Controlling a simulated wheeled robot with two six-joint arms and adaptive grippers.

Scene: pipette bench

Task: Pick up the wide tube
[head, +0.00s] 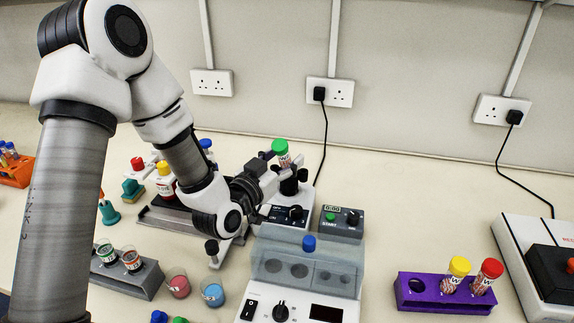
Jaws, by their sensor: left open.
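A clear tube with a green cap (280,147) and a red-and-white label stands upright at the back, by a small device with black knobs. My left gripper (272,169) is open right beside this tube, on its left. The lower part of the tube is hidden, and I cannot tell whether the fingers are around it or touch it. Two similar tubes, one yellow-capped (455,276) and one red-capped (486,277), stand in a purple rack (440,304) at the right. I cannot tell for sure which tube is the wide one. My right gripper is not in view.
A grey-blue lidded device (305,268) stands in front of the gripper, with a small timer (340,223) behind it. Pink (178,284) and blue (213,293) beakers and a grey rack (127,276) stand at the left.

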